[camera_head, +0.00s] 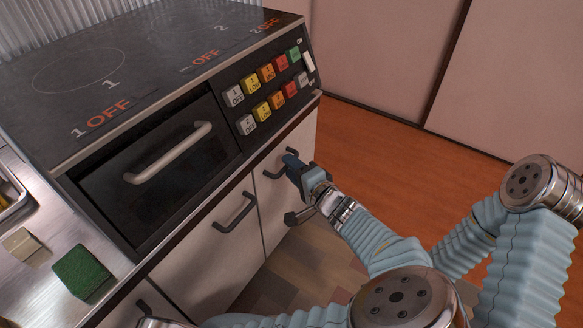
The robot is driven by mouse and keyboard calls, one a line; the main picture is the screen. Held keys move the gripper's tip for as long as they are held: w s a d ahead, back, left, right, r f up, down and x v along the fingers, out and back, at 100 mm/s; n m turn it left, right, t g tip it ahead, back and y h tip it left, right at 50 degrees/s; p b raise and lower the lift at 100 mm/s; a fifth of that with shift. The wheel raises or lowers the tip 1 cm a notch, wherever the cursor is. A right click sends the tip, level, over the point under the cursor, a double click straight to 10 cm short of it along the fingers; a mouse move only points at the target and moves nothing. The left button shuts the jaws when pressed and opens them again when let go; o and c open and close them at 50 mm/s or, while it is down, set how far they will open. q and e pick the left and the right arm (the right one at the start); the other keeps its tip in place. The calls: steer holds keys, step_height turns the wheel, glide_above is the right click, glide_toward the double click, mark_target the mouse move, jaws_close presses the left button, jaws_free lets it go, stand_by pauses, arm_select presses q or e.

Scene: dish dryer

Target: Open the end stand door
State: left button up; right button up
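The end stand door (276,208) is the pale cabinet door at the right end of the counter, below the stove controls. It looks shut, roughly flush with the cabinet front. Its dark bar handle (274,170) runs near the door's top.
A second cabinet door with a dark handle (235,213) stands to the left. Above are an oven door with a light handle (168,154) and several coloured buttons (267,73). A green sponge (82,273) lies on the counter. Open wooden floor (380,150) lies right of the cabinet.

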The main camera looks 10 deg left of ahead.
arm_select(q)
steer(key=shift+w+a, duration=0.3)
jaws_close()
steer(key=shift+d, duration=0.15)
